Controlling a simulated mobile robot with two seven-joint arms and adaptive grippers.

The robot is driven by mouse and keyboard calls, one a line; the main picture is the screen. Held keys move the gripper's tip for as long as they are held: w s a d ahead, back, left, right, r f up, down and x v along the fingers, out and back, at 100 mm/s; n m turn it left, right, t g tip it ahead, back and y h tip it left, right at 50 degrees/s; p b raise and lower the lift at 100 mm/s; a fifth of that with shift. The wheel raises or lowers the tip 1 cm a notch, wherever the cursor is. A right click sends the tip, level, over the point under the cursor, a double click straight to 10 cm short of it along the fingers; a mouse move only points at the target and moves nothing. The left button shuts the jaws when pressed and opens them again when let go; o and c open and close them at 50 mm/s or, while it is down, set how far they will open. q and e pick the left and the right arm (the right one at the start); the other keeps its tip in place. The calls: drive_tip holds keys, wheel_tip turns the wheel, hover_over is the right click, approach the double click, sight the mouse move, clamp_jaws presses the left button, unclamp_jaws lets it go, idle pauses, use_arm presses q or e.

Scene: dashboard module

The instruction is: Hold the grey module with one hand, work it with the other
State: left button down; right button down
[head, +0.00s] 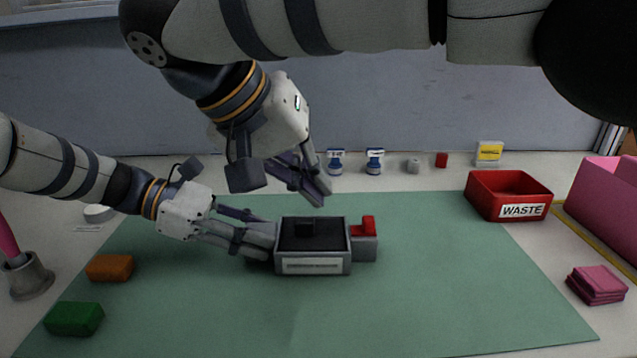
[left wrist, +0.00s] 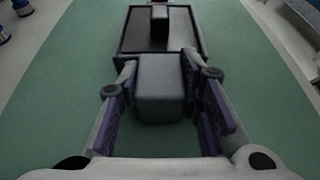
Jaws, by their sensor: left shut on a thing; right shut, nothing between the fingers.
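The grey module (head: 315,266) lies on the green mat (head: 420,310), with a dark top, a small black raised block (head: 304,229) on it and a pale label strip on its front. A red part (head: 366,224) sits on its right end block. My left gripper (head: 268,242) is shut on the grey block at the module's left end; the left wrist view shows this block (left wrist: 160,100) between the fingers. My right gripper (head: 322,196) is shut and empty, above and behind the module, apart from it.
An orange block (head: 110,268) and a green block (head: 74,318) lie at the left. A red waste bin (head: 500,205), a pink cloth stack (head: 597,284) and a pink bin (head: 605,200) are at the right. Small containers (head: 375,162) stand at the back. The front mat is clear.

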use_arm(q)
drive_tip(key=c, duration=1.1)
unclamp_jaws()
drive_tip(key=shift+o, duration=0.2)
